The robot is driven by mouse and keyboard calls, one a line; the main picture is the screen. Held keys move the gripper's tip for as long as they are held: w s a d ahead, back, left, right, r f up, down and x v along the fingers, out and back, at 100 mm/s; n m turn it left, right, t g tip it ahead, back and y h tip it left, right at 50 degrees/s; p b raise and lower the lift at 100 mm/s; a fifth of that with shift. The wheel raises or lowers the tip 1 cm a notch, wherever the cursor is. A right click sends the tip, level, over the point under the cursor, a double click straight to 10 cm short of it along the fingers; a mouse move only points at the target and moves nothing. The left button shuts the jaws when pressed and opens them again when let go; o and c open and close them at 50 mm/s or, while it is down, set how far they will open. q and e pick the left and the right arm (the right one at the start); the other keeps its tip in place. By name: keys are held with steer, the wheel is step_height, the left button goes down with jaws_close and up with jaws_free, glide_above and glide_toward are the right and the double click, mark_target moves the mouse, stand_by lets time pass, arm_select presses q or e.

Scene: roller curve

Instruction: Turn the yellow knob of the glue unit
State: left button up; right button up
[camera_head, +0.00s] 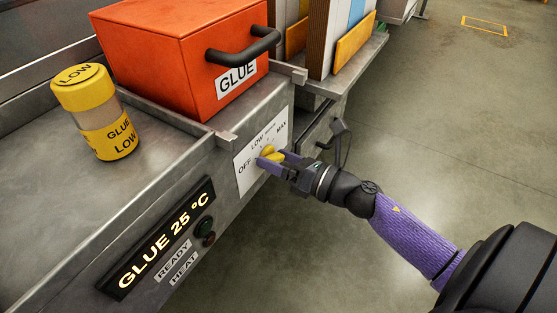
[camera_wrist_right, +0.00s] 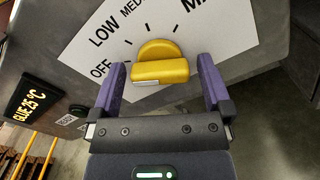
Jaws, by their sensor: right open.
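The yellow knob (camera_head: 268,154) sits on a white dial plate (camera_head: 247,168) on the front of the grey glue unit. The plate is marked OFF, LOW, a partly hidden middle mark, and MAX. In the right wrist view the knob (camera_wrist_right: 160,68) shows a raised bar lying across the picture; I cannot tell exactly which mark it points to. My right gripper (camera_head: 273,160) is at the knob, open, with one purple finger on each side of it. In the wrist view gaps show between the fingers and the knob. My left gripper is not in view.
The unit's display (camera_head: 160,240) reads GLUE 25 °C, with READY and HEAT labels and dark lamps (camera_head: 205,231) beside it. An orange GLUE box (camera_head: 160,60) with a black handle and a yellow-capped jar (camera_head: 97,110) stand on top. Floor right of the unit is clear.

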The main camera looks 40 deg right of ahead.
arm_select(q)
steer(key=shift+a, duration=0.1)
arm_select(e)
steer(key=c, duration=1.1)
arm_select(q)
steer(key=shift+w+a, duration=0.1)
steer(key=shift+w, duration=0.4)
